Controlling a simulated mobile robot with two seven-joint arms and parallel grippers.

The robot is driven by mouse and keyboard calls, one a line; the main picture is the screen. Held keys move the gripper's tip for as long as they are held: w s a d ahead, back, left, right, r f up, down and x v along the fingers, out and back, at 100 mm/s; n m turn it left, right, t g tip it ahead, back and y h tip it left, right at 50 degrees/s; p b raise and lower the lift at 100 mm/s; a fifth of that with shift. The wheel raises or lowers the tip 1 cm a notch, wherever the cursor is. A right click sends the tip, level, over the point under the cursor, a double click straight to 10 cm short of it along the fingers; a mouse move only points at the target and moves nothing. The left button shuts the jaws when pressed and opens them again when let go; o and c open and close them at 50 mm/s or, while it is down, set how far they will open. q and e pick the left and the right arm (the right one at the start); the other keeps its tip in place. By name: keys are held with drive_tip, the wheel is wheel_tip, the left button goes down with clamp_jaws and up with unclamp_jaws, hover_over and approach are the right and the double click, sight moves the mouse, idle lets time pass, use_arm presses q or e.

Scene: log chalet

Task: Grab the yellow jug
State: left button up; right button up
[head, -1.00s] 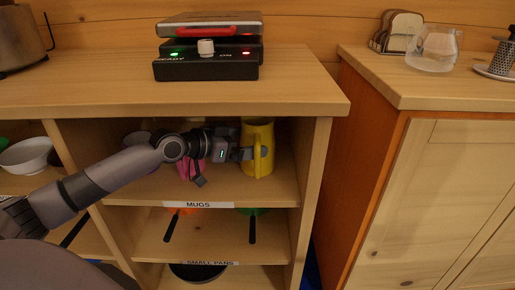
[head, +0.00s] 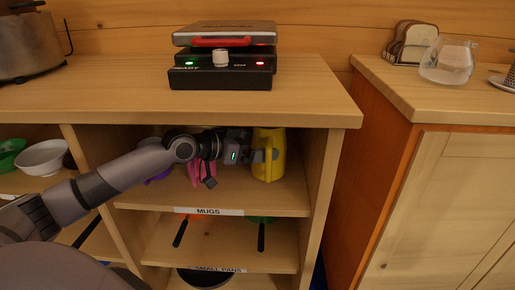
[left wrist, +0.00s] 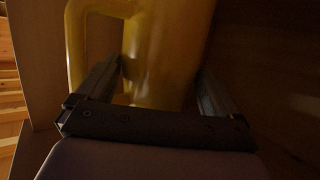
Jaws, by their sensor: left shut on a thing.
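The yellow jug (head: 277,157) stands upright on the shelf labelled MUGS, near the right wall of the compartment. My left gripper (head: 259,156) reaches into the compartment from the left and is shut on the jug. In the left wrist view the jug (left wrist: 165,45) fills the space between the two fingers (left wrist: 158,88), with its handle on the left of the picture. The jug's base is hidden in the left wrist view. My right gripper is not in view.
A pink mug (head: 203,172) stands just left of the jug, partly behind my arm. The countertop (head: 130,93) lies above, with a waffle-maker-like appliance (head: 222,77) on it. The compartment's right wall (head: 318,170) is close to the jug. Bowls (head: 42,158) sit at the left.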

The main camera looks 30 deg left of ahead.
use_arm(q)
drive_tip(key=shift+s+d+r+p, duration=0.1)
drive_tip(key=shift+r+p, duration=0.1)
drive_tip(key=shift+r, duration=0.45)
drive_tip(key=shift+s+r+p, duration=0.1)
drive_tip(key=shift+r+p, duration=0.05)
drive_tip(key=shift+r, duration=0.45)
drive_tip(key=s+d+p, duration=0.2)
drive_tip(key=s+d, duration=0.2)
drive_tip(key=s, duration=0.3)
drive_tip(key=s+d+p, duration=0.1)
drive_tip(key=s+d, duration=0.3)
drive_tip(key=s, duration=0.4)
drive_tip(key=shift+s+p, duration=0.3)
drive_tip(key=shift+p, duration=0.05)
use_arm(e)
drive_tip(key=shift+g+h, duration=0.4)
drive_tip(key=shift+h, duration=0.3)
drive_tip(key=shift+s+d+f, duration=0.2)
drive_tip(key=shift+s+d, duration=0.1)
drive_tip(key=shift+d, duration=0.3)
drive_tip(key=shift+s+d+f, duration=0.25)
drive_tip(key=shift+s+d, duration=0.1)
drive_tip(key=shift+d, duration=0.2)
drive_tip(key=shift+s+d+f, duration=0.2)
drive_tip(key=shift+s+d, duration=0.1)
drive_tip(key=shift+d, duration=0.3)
